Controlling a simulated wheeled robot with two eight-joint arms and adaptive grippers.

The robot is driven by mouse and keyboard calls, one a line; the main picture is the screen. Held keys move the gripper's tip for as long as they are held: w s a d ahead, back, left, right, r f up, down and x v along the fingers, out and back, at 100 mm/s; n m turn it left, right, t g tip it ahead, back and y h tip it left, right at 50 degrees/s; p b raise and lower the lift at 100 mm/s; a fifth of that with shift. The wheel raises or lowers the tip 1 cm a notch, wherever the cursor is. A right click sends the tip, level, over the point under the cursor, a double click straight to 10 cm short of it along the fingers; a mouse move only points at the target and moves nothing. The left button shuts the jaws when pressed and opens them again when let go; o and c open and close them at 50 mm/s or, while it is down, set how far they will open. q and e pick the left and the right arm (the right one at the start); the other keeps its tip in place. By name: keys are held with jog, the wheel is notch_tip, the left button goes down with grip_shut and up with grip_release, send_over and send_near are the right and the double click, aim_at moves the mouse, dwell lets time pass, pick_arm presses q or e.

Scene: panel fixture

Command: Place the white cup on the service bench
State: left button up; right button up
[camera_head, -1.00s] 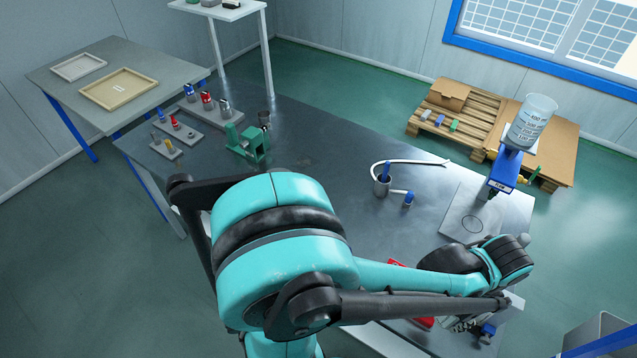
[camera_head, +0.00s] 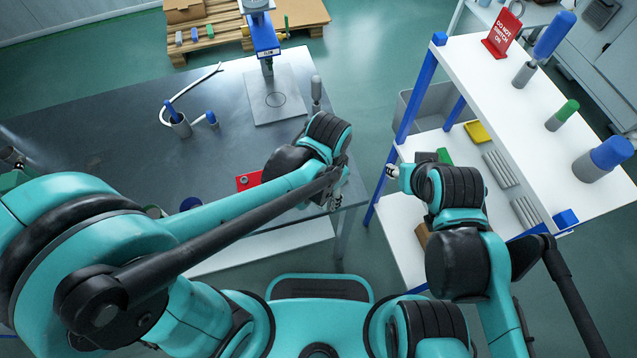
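I cannot make out a white cup in this view. A dark-topped bench (camera_head: 120,125) fills the left; I cannot tell whether it is the service bench. My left arm reaches across its front, and my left gripper (camera_head: 335,200) hangs by its right end, small and partly hidden by the arm. My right gripper (camera_head: 393,173) is beside the left posts of the white shelf unit (camera_head: 470,70), over or near its lower level. The fingers of both grippers are too small and covered to show whether they are open or hold anything.
The shelf's top holds a red sign (camera_head: 502,35), a blue-handled tool (camera_head: 550,38), a green-topped piece (camera_head: 562,115) and a blue-capped cylinder (camera_head: 603,158). A blue press-like device (camera_head: 264,38) stands at the bench's back. A grey bin (camera_head: 415,115) is behind the shelf.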

pick_arm(q)
jog(key=w+f, duration=0.1)
jog(key=w, duration=0.1)
jog(key=w+f+b, duration=0.1)
jog(key=w, duration=0.1)
jog(key=w+f, duration=0.1)
jog(key=w, duration=0.1)
jog(key=shift+w+a+f+b, duration=0.1)
jog(key=shift+a+f+b, duration=0.3)
jog(key=shift+f+b, duration=0.95)
jog(key=shift+f, duration=1)
jog(key=shift+f, duration=0.1)
jog(key=o, duration=1.2)
jog(key=shift+c, duration=0.2)
